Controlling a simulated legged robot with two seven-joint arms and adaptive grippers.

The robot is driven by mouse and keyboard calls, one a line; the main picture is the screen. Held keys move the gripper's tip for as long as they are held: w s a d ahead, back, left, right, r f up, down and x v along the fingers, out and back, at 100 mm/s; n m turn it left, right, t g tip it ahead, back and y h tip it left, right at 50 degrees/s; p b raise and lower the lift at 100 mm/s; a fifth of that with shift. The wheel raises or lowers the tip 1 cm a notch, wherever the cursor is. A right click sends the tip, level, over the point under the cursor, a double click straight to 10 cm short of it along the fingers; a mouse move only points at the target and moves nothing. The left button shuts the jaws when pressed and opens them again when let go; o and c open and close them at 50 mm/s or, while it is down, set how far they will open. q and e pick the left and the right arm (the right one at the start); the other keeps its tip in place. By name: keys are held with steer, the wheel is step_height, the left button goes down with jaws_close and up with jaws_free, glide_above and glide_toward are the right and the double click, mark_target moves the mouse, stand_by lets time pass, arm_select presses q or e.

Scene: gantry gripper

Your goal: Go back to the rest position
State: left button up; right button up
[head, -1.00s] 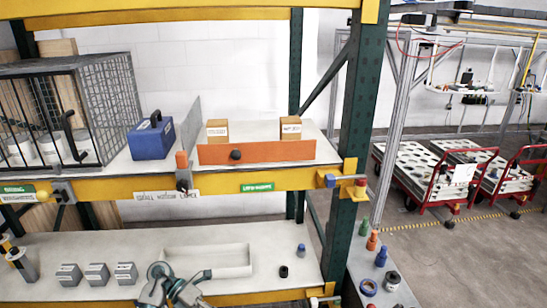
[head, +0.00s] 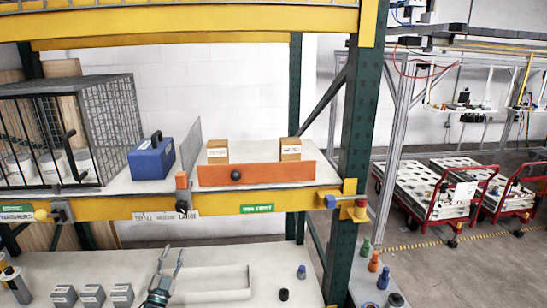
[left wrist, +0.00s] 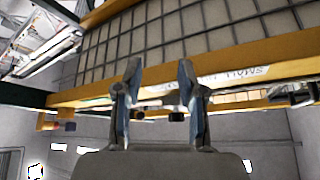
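My left gripper (head: 174,252) shows at the bottom of the head view, over the lower shelf and in front of the white tray. Its fingers point up and away from me, apart, with nothing between them. In the left wrist view the two fingers (left wrist: 158,98) are also apart and empty, with the underside of a shelf and a yellow beam beyond them. My right gripper is in neither view.
The lower shelf (head: 125,265) holds a white tray (head: 210,296), several grey blocks (head: 92,296) and small bottles. The upper shelf carries a wire cage (head: 115,110), a blue case (head: 151,158) and two boxes. A green post (head: 361,130) stands right. Red carts (head: 425,190) stand beyond.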

arm_select(q)
steer(key=a+f+n+g+y+b, duration=0.25)
steer(key=f+n+g+y, duration=0.35)
steer(key=f, duration=1.8)
steer(key=s+d+f+g+h+b, duration=0.1)
steer(key=s+f+g, duration=0.1)
steer(key=s+f, duration=0.65)
steer(key=s+d+f+g, duration=0.1)
steer(key=s+f+g, duration=0.2)
steer(key=f, duration=1.1)
steer(key=s+d+f+g+h+b, duration=0.1)
steer(key=s+f+g, duration=0.1)
steer(key=s+f, duration=0.65)
steer(key=s+d+f+g+b, duration=0.2)
steer(key=s+f+g, duration=0.1)
steer(key=s+f, duration=1.05)
steer(key=s+d+f+g+b, duration=0.1)
steer(key=s+f, duration=0.4)
steer(key=s, duration=0.6)
steer(key=s+d+f+g+b, duration=0.1)
steer(key=s+d+f+g, duration=0.2)
steer(key=s+f, duration=0.3)
steer(key=s+d+f+g, duration=0.1)
steer(key=s+f, duration=0.4)
steer(key=s, duration=1.2)
steer(key=shift+d+f+g+b, duration=0.2)
steer(key=shift+d+g+b, duration=0.2)
steer(key=shift+g, duration=0.2)
